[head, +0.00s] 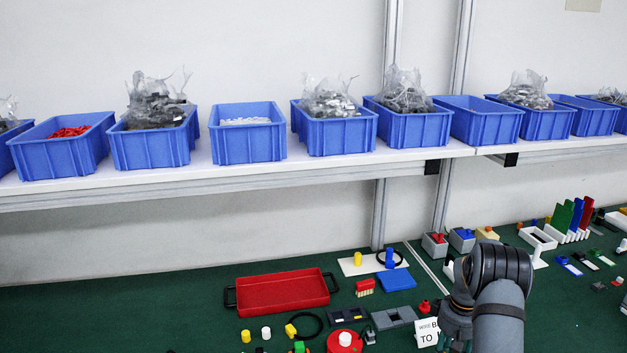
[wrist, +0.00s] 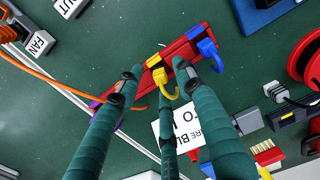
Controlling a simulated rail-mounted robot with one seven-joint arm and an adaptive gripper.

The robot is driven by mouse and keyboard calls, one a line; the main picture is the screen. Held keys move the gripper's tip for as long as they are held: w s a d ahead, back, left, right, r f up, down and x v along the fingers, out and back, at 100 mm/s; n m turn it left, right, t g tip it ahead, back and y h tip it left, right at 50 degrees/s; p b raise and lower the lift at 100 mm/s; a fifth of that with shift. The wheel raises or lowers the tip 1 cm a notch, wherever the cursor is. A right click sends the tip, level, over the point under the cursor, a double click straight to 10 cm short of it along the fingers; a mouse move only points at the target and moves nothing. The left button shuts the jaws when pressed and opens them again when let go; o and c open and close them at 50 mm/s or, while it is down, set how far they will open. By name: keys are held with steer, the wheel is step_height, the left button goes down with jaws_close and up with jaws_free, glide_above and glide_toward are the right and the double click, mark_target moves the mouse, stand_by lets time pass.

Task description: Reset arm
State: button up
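My arm shows at the lower right of the head view, where it hides most of my gripper. In the wrist view the teal fingers of my gripper (wrist: 155,72) reach up from the bottom with their tips apart. A red bar (wrist: 197,44) with yellow and blue parts lies beneath the fingertips and is partly covered by them. A yellow loop (wrist: 167,86) and a blue loop (wrist: 209,50) show at its side. I see nothing clearly held. Whether the fingertips touch the bar cannot be told.
An orange cable (wrist: 65,88) runs at the left of the wrist view. A printed white card (head: 427,332) lies beside my arm. A red tray (head: 283,291) and several small parts cover the green table (head: 120,300). Blue bins (head: 248,146) line the shelf behind.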

step_height(320, 180, up, 4)
steer(key=shift+f+p, duration=0.15)
steer(key=shift+p, duration=0.6)
steer(key=shift+w, duration=0.1)
